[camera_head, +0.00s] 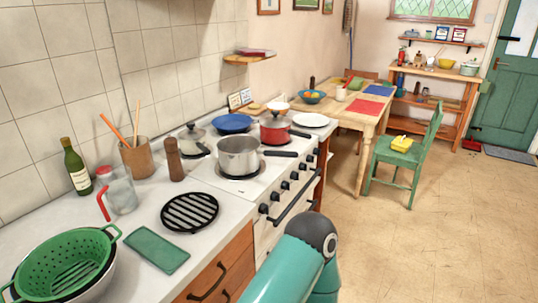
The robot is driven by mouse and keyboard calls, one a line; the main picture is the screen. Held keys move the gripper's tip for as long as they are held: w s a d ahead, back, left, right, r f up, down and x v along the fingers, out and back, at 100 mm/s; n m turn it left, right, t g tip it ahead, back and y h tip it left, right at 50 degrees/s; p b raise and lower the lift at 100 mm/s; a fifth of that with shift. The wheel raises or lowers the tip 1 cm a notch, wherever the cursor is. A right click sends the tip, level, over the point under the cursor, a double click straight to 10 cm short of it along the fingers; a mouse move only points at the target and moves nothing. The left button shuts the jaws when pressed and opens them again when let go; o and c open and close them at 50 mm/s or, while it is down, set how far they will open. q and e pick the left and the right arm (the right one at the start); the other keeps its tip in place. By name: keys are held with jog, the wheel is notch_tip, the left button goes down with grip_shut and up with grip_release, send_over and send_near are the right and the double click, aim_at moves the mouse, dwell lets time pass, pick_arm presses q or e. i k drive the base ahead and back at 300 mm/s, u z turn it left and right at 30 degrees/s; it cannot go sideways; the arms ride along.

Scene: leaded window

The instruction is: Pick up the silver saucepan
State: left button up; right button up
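The silver saucepan (238,155) stands upright on the front part of the white stove top. Its dark handle (280,153) points to the right, towards the stove's front edge. Its opening faces up and no lid is on it. A teal arm link of mine rises at the bottom middle, below and in front of the stove. Neither of my grippers shows in the view, and nothing touches the saucepan.
A red lidded pot (274,128) stands right behind the saucepan, with a blue pan (232,122) at the back. A pepper mill (174,159) and black trivet (190,212) are on the counter to the left. A green colander (64,268) sits front left.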

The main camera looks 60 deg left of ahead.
aim_at(258, 156)
jog(key=z, duration=0.1)
jog(key=i, duration=4.25)
jog(key=u, duration=3)
jog(key=i, duration=0.35)
jog(key=u, duration=2.05)
